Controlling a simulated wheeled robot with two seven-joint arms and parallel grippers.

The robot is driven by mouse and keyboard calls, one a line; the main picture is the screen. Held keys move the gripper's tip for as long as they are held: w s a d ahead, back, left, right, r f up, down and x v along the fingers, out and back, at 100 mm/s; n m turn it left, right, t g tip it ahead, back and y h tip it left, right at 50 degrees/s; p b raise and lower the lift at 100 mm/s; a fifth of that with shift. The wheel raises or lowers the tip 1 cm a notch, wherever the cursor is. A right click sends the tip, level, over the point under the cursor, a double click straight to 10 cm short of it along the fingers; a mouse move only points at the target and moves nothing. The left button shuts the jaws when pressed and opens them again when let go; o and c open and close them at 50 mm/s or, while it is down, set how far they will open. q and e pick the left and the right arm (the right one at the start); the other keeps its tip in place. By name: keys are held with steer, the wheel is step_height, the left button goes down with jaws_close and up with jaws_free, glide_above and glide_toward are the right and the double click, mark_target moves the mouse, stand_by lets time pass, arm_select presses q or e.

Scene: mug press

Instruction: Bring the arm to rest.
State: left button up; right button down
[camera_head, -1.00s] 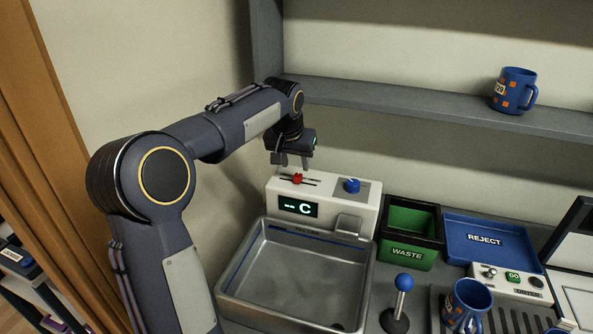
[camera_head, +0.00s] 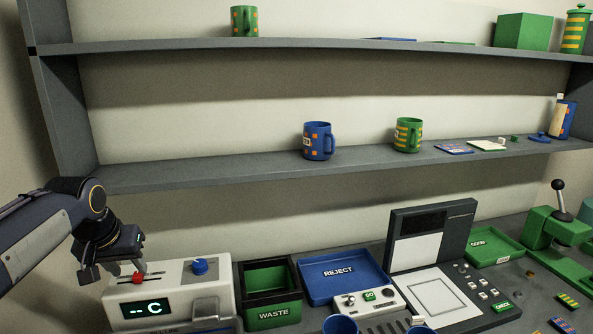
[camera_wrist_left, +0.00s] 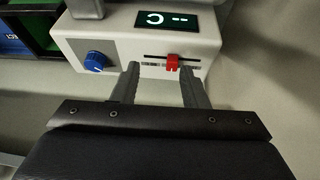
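My left gripper (camera_head: 115,272) is at the lower left, above the back of a white control box (camera_head: 150,285). It is open, with a clear gap between the two fingers, and holds nothing. In the left wrist view the fingers (camera_wrist_left: 160,80) point at the box's top. The box's red slider knob (camera_wrist_left: 173,63) shows close to the tip of the right-hand finger; I cannot tell whether they touch. The box has a blue dial (camera_head: 200,266) and a display reading "-- C" (camera_head: 146,309). My right gripper is not in view.
A green waste bin (camera_head: 272,315), a blue reject tray (camera_head: 340,275) and a grey panel device (camera_head: 432,250) stand to the right. A blue mug (camera_head: 318,142) and a green mug (camera_head: 407,135) stand on the lower shelf (camera_head: 230,171) above. A green press (camera_head: 560,225) is at far right.

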arm_select(q)
steer(key=s+d+f+h, duration=0.1)
steer(key=s+d+f, duration=0.2)
steer(key=s+d, duration=0.2)
steer(key=s+d+f+m+h, duration=0.1)
steer(key=s+d+f, duration=0.3)
steer(key=s, duration=0.7)
steer(key=s+d+f+t+h, duration=0.1)
steer(key=s+d+f, duration=0.3)
steer(key=s+d, duration=0.4)
steer(key=shift+s+h, duration=0.5)
steer(key=shift+h, duration=0.3)
stand_by(1.3)
